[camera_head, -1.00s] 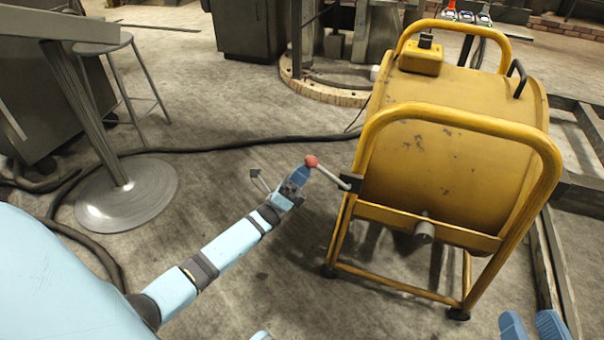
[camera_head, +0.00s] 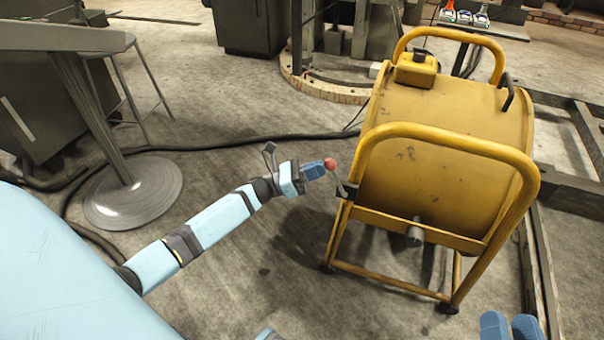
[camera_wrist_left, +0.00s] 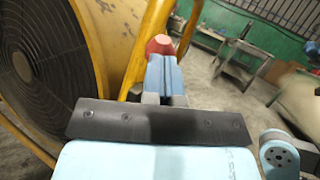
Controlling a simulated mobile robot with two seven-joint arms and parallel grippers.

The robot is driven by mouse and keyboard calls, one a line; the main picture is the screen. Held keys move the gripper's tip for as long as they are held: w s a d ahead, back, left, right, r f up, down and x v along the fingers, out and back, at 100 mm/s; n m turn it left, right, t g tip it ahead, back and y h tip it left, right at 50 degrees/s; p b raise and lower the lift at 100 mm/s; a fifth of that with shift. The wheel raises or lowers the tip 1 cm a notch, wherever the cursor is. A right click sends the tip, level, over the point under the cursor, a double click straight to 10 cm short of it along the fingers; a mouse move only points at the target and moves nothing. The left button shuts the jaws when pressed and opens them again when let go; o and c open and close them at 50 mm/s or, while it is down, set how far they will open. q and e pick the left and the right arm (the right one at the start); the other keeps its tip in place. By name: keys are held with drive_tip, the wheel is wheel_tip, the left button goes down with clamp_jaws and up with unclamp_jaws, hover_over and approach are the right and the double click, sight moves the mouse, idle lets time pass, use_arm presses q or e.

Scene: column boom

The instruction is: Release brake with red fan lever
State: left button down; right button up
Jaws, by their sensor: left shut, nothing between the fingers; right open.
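The yellow drum fan (camera_head: 435,135) stands on a tubular frame right of centre. Its lever, a thin grey rod with a red ball knob (camera_head: 330,164), rises from a dark pivot on the frame's left side and now stands nearly upright. My left gripper (camera_head: 315,170) is shut and empty, its blue fingertips right at the knob's left side. In the left wrist view the shut fingers (camera_wrist_left: 164,78) point at the red knob (camera_wrist_left: 160,45), which shows just beyond their tips. I cannot tell whether they touch. My right gripper (camera_head: 509,326) shows only its blue, parted fingertips at the bottom edge.
A yellow box (camera_head: 416,70) sits on top of the fan. A round metal table base (camera_head: 134,192) and a stool stand at left. A black cable (camera_head: 215,146) crosses the floor behind my left arm. Dark rails (camera_head: 572,195) lie right of the fan.

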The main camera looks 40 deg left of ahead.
sight(329, 166)
use_arm(q)
drive_tip(key=shift+w+d+r+m+g+y+p, duration=0.2)
drive_tip(key=shift+d+r+m+g+y+p, duration=0.1)
drive_tip(key=shift+d+r+m+g+p, duration=0.45)
drive_tip(key=shift+d+r+g+y+p, duration=0.3)
drive_tip(key=shift+d+g+p, duration=0.05)
drive_tip(key=shift+d+p, duration=0.05)
drive_tip(key=shift+w+d+r+m+g+y+p, duration=0.2)
drive_tip(key=shift+d+m+g+y+p, duration=0.1)
drive_tip(key=shift+d+m+g, duration=0.2)
drive_tip(key=shift+w+d, duration=0.15)
drive_tip(key=shift+d, duration=0.55)
use_arm(e)
drive_tip(key=shift+d+h, duration=0.65)
drive_tip(key=shift+h, duration=0.15)
use_arm(q)
drive_tip(key=shift+d+r, duration=0.1)
drive_tip(key=shift+r, duration=0.05)
use_arm(e)
drive_tip(key=shift+f, duration=0.1)
